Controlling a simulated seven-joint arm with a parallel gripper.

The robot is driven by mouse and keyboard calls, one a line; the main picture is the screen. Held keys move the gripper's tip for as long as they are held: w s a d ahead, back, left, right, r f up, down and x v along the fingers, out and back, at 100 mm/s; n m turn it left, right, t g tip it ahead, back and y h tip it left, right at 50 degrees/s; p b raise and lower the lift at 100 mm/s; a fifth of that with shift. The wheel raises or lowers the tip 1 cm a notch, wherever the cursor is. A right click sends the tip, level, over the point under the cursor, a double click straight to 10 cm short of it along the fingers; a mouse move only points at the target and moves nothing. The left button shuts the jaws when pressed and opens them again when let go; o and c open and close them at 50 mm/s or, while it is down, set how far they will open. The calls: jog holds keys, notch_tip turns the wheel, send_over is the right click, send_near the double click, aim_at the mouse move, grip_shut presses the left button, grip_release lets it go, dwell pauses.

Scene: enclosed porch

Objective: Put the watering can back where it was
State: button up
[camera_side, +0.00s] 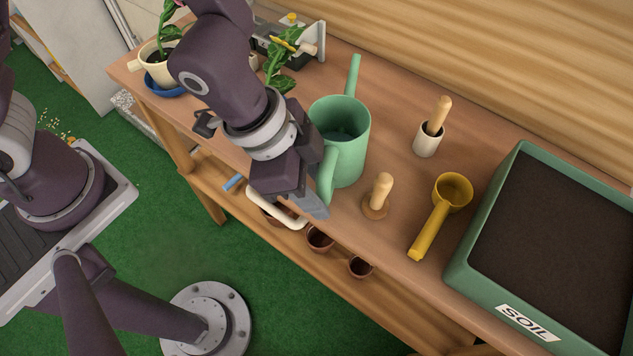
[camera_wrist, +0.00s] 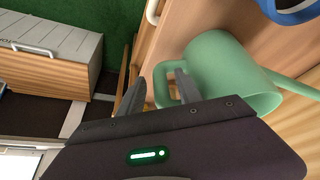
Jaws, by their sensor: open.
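The light green watering can (camera_side: 350,155) stands upright on the wooden bench, its spout pointing to the back. Its handle faces the front edge, beside my gripper (camera_side: 314,207). In the wrist view the watering can (camera_wrist: 232,70) lies ahead and to the right. There my gripper (camera_wrist: 160,77) is open, one finger on each side of the handle's outer bar, with the right finger seeming to overlap the loop. I cannot tell whether either finger touches the handle. In the side view my wrist hides part of the bench left of the can.
A green soil tray (camera_side: 462,270) fills the right end. A potted plant on a blue saucer (camera_side: 168,88) stands far left.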

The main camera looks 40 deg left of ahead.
jog(key=shift+r, duration=0.1)
jog(key=v, duration=1.2)
jog(key=s+a+r+n+t+y, duration=0.1)
jog(key=s+a+r+n, duration=0.1)
jog(key=a, duration=0.4)
jog(key=s+a+r+n+t+y, duration=0.1)
jog(key=a+r+n, duration=0.2)
jog(key=a+n, duration=0.2)
jog(key=s+a+r+n+t+y, duration=0.1)
jog(key=a+n, duration=0.3)
jog(key=a, duration=0.5)
jog(key=shift+s+a+r+y, duration=0.2)
jog(key=shift+s+r+y, duration=0.2)
jog(key=shift+s+r, duration=0.4)
